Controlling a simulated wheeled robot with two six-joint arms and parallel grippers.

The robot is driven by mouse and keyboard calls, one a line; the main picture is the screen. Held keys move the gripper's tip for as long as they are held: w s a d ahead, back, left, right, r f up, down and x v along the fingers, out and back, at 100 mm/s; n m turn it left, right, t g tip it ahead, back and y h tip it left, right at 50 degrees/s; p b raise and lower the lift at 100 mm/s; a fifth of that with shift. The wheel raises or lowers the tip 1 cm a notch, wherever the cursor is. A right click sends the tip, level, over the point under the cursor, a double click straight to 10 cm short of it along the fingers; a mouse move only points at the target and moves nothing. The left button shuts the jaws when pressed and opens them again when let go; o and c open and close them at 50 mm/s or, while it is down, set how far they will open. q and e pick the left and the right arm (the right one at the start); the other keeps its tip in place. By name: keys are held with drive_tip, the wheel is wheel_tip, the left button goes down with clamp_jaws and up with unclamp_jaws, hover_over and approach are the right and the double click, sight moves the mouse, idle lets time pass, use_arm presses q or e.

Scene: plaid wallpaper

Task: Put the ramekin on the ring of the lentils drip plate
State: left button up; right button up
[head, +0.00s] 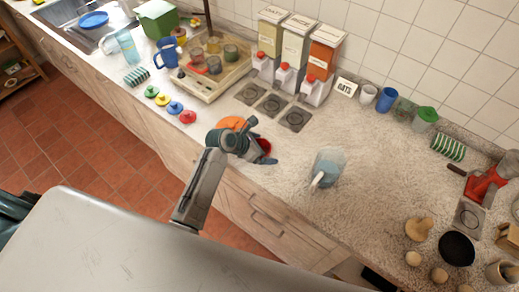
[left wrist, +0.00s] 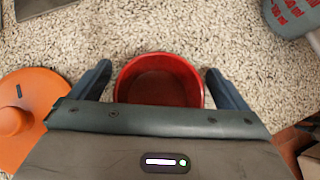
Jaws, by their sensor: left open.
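The red ramekin (head: 264,145) stands on the counter near its front edge, partly hidden by my left gripper (head: 260,146) in the head view. In the left wrist view the ramekin (left wrist: 160,82) lies between the two dark fingers of the open left gripper (left wrist: 158,70), with a small gap on each side. It looks empty. Three dark square drip plates with rings lie below the dispensers: left (head: 250,93), middle (head: 271,105) and right (head: 295,118). The right dispenser (head: 324,50) has orange contents; I cannot read its label surely. My right gripper is not in view.
An orange lid-like piece (left wrist: 22,115) lies close left of the gripper. A clear jug (head: 327,166) stands to the right. Several coloured lids (head: 175,107) and a wooden tray (head: 208,88) are to the left. Counter between ramekin and drip plates looks clear.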

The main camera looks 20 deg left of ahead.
use_arm(q)
drive_tip(key=shift+f, duration=0.1)
drive_tip(key=shift+c, duration=0.3)
drive_tip(key=c, duration=1)
drive_tip(key=shift+c, duration=0.6)
